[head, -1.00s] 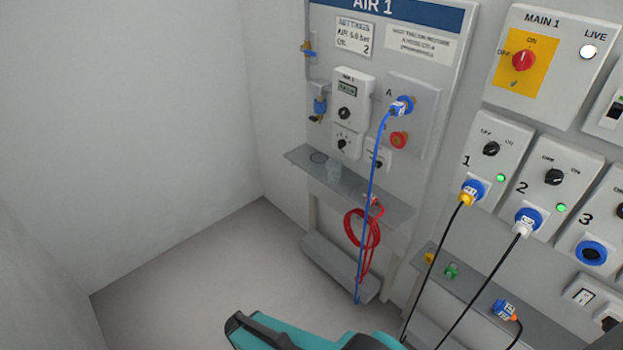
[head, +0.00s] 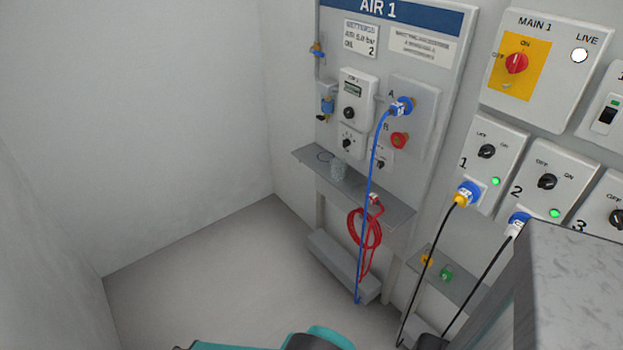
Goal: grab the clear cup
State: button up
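The clear cup (head: 338,171) stands on the narrow grey shelf (head: 398,212) under the AIR 1 panel, left of the blue hose. It is small and see-through, so its outline is faint. A dark ring mark (head: 325,156) shows on the shelf just behind and left of it. Teal and dark parts at the bottom edge look like my arm. My gripper's fingers do not show, and nothing of mine touches the cup.
A blue hose (head: 371,170) hangs from port A in front of the shelf, right of the cup. A coiled red hose (head: 363,229) hangs below. A grey block-like body (head: 572,285) fills the lower right. The floor at left (head: 200,285) is clear.

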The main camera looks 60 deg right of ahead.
aim_at(337, 165)
jog(key=u, duration=0.8)
jog(key=k, duration=0.85)
jog(key=z, duration=0.6)
jog(key=i, duration=0.5)
jog(key=u, duration=0.1)
